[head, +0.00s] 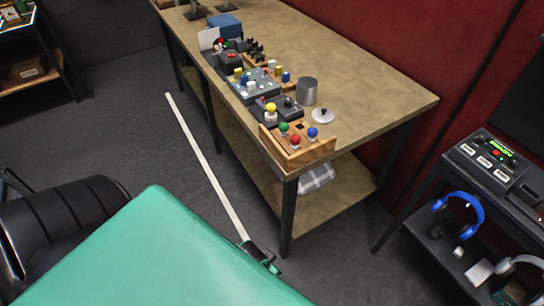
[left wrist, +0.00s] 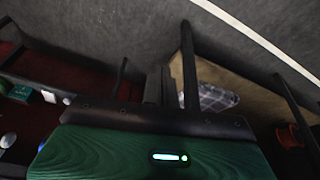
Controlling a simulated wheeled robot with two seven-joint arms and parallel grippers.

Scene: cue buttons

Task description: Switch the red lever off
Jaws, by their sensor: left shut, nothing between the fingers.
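A wooden tray (head: 311,154) at the near end of the long table (head: 376,100) holds small colored knobs. One is a red knob (head: 295,140), between a green and a blue one. Another small red part (head: 222,42) shows farther back on the table. I cannot tell which is the red lever or how it is set. My left gripper (head: 264,258) is low beside the table's front leg, apart from the controls. In the left wrist view its dark fingers (left wrist: 158,86) are shut and empty. My right gripper is not in view.
A grey cylinder (head: 307,91) and a white disc (head: 322,116) stand near the knobs. Control boxes (head: 255,86) line the table's left edge. A plaid cloth (head: 317,177) lies on the lower shelf. A second table with blue headphones (head: 459,212) stands right.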

